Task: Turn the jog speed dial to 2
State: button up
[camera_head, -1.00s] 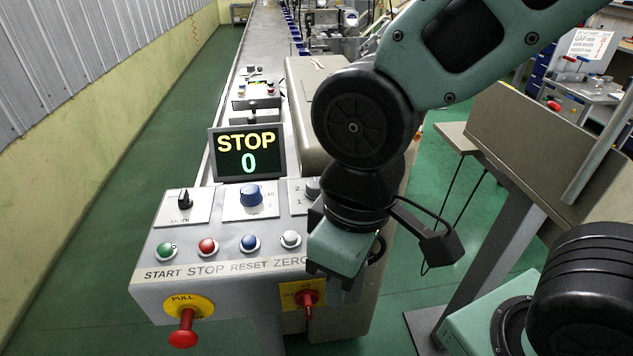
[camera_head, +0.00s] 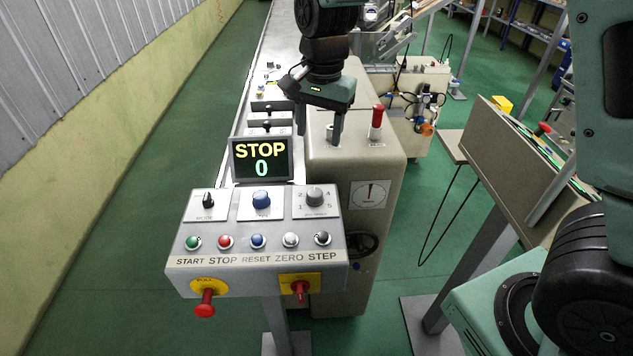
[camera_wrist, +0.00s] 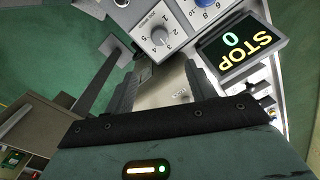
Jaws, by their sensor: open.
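The jog speed dial (camera_head: 314,196) is a grey knob on a white plate at the right of the sloping control panel. The numbers 1 to 5 are printed around it. It also shows in the wrist view as a grey dial (camera_wrist: 160,37) beyond the fingers. I cannot tell for sure which number it points to. My gripper (camera_head: 319,132) is open and empty, fingers pointing down, behind and above the panel, near the beige cabinet top. It touches neither dial nor panel. In the wrist view my gripper's fingers (camera_wrist: 165,78) are apart with nothing between them.
A display (camera_head: 261,158) reading STOP 0 stands behind the panel. A blue knob (camera_head: 261,199) and a black mode switch (camera_head: 208,200) sit left of the dial. Several push buttons and two red controls (camera_head: 205,303) (camera_head: 300,290) are lower down. A red-topped post (camera_head: 377,117) stands on the cabinet.

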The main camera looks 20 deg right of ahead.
aim_at(315, 192)
jog(key=f+p, duration=0.1)
jog(key=f, duration=0.4)
jog(key=f+p, duration=0.1)
jog(key=f, duration=0.5)
jog(key=f+p, duration=0.2)
jog(key=f, duration=0.3)
jog(key=shift+w+a+f, duration=0.15)
jog(key=shift+w+a, duration=0.1)
jog(key=shift+a, duration=0.05)
jog(key=c, duration=1)
